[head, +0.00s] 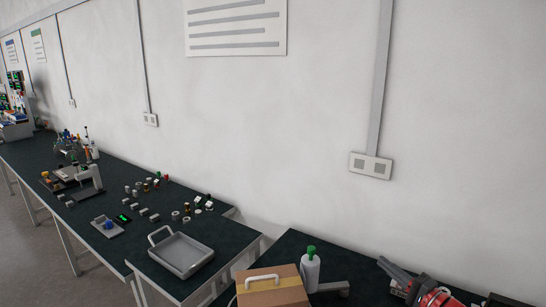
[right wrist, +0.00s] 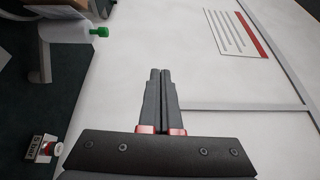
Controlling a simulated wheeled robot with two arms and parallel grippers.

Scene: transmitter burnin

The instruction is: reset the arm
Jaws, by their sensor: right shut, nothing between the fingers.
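My right gripper (head: 383,263) is at the lower right of the head view, over the near dark bench, its dark fingers pointing left. In the right wrist view its two fingers (right wrist: 160,74) are pressed together with nothing between them, in front of the white wall. It touches no object that I can see. My left gripper is in neither view.
A white bottle with a green cap (head: 310,272) and a cardboard box with a white handle (head: 272,288) stand left of the right gripper. A grey tray (head: 181,254) sits on the farther bench, with several small parts beyond. The wall (head: 300,130) runs behind.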

